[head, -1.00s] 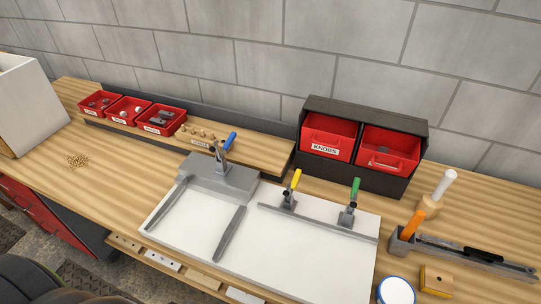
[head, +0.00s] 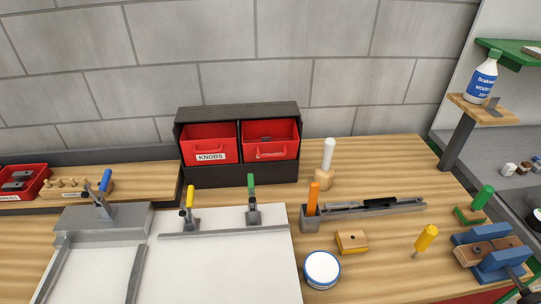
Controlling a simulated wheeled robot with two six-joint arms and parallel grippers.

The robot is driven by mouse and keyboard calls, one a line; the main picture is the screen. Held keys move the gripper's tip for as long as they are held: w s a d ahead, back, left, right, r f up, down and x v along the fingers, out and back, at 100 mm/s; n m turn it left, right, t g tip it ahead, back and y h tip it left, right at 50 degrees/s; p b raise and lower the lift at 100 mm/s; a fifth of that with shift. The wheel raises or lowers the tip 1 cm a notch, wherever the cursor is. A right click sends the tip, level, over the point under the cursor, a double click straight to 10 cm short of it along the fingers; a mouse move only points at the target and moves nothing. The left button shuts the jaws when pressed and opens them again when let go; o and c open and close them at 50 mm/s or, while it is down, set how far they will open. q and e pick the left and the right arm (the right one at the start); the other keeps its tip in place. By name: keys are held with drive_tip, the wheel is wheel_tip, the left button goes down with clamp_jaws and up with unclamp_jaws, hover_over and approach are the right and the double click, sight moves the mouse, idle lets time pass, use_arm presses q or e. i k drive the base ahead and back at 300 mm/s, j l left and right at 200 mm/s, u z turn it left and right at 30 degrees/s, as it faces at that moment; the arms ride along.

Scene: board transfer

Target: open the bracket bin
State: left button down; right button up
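A black cabinet (head: 240,177) stands against the wall at the back and holds two red bins side by side. The left bin (head: 209,143) has a label that reads KNOBS. The right bin (head: 272,152) has a red handle on its front and no readable label; a grey piece (head: 266,139) shows inside its open upper part. I cannot tell from a label that this is the bracket bin, or how far it is tilted out. Neither of my grippers shows in the head view.
Toggle clamps with yellow (head: 189,193) and green (head: 251,181) handles stand on a white board (head: 220,268) before the cabinet. A white-handled tool (head: 328,155), a grey holder (head: 310,220) and a round tin (head: 322,268) are to the right. A blue vise (head: 482,234) is far right.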

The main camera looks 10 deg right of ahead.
sight(284, 144)
drive_tip(key=k+l, duration=0.1)
drive_tip(key=l, duration=0.25)
drive_tip(key=k+l, duration=0.15)
drive_tip(key=l, duration=0.25)
drive_tip(key=k+l, duration=0.1)
drive_tip(key=l, duration=0.25)
drive_tip(key=k+l, duration=0.15)
drive_tip(key=l, duration=0.2)
drive_tip(key=i+l+u, duration=0.05)
